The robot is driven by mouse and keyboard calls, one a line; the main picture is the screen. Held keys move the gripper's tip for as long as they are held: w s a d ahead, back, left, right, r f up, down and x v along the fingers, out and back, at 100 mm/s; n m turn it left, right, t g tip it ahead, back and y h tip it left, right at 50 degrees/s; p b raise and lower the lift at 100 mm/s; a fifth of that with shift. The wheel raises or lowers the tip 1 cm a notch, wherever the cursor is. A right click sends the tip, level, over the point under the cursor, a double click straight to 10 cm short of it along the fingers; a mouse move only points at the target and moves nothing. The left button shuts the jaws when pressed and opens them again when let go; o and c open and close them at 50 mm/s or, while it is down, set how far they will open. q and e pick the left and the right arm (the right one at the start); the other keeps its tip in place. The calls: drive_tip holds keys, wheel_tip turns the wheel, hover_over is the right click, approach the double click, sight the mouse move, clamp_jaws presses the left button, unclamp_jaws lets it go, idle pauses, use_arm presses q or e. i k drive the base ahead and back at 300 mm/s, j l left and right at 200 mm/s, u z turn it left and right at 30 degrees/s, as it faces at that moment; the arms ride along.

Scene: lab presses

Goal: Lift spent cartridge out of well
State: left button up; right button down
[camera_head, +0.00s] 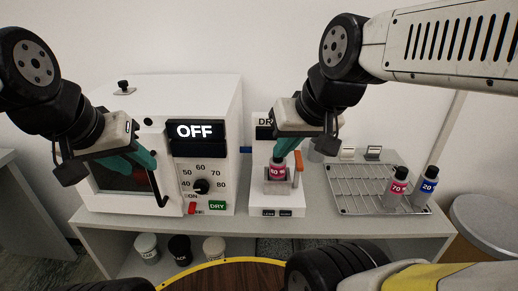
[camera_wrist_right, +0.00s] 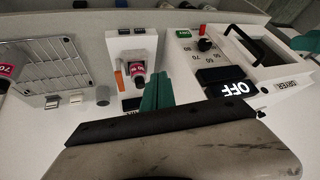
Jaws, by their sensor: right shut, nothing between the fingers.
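A small bottle-like cartridge (camera_head: 277,170) with a dark cap and a red label reading 60 stands upright in the well of a small white device (camera_head: 278,198). It also shows in the right wrist view (camera_wrist_right: 137,79). My right gripper (camera_head: 285,153) is just above and behind the cartridge cap in the head view. In the wrist view its teal fingers (camera_wrist_right: 156,92) are shut together beside the cartridge, with nothing between them. My left gripper (camera_head: 145,162) is in front of the dryer door; its finger gap is unclear.
The white dryer (camera_head: 218,110) reads OFF and stands left of the device. An orange lever (camera_head: 299,161) rises at the device's right. A wire rack tray (camera_head: 355,185) on the right carries a red 70 bottle (camera_head: 396,187) and a blue 20 bottle (camera_head: 425,187). Several jars stand on the lower shelf.

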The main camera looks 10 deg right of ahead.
sight(277, 166)
drive_tip(key=k+l+u, duration=0.1)
drive_tip(key=l+u, duration=0.15)
drive_tip(key=k+l+u, duration=0.2)
drive_tip(key=l, duration=0.25)
drive_tip(key=k+l+u, duration=0.25)
drive_tip(key=i+l, duration=0.1)
